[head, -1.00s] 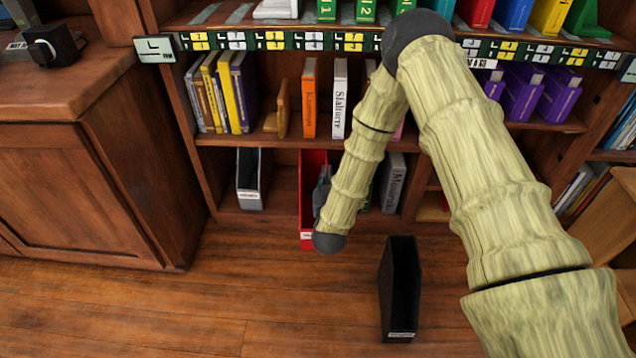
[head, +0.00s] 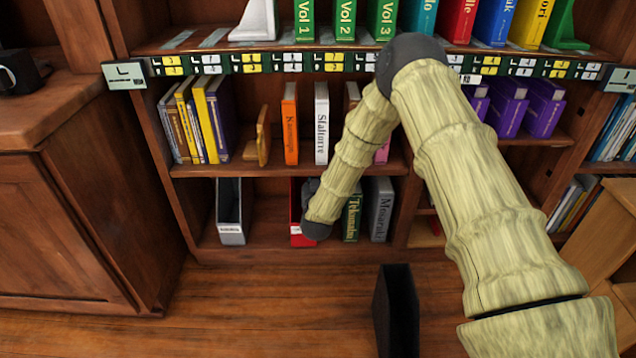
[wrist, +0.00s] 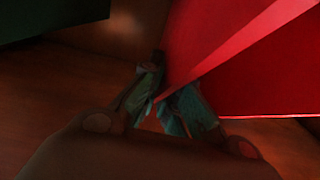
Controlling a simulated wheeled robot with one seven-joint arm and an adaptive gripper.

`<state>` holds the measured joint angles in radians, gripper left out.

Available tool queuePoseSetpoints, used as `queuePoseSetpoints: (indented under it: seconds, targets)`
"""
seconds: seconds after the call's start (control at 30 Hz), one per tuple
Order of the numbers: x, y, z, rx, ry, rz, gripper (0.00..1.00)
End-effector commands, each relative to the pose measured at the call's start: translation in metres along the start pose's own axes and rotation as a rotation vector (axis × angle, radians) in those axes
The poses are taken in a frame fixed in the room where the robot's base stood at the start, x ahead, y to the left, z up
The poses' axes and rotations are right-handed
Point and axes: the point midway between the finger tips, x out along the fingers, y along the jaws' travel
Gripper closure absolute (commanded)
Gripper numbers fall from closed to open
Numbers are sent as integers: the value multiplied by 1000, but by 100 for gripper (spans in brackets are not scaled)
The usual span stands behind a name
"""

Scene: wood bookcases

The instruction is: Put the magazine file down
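The red magazine file (head: 295,218) stands upright on the bottom shelf (head: 265,233), right of a grey magazine file (head: 230,212). Its front is about level with the grey file's front. My forearm hides much of it in the head view. In the wrist view, a red wall of the file (wrist: 215,55) runs down between the fingers of my gripper (wrist: 164,105), which looks shut on that wall. I cannot see whether the file's base fully touches the shelf.
Green (head: 352,217) and grey (head: 382,210) books stand right of the red file. A black magazine file (head: 397,310) stands on the floor in front. A wooden cabinet (head: 70,220) is at the left. The shelf above holds orange (head: 290,125) and white (head: 321,124) books.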

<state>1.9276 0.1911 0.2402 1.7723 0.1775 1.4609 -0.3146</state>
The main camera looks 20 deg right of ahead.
Motion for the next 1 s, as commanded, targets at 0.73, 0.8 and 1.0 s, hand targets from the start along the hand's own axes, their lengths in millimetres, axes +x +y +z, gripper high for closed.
queuePoseSetpoints:
  seconds: [0.73, 0.8, 1.0]
  targets:
    - [43, 9, 36, 0, 1, 1, 100]
    - [43, 9, 39, 0, 1, 1, 100]
    - [43, 9, 38, 0, 2, 1, 100]
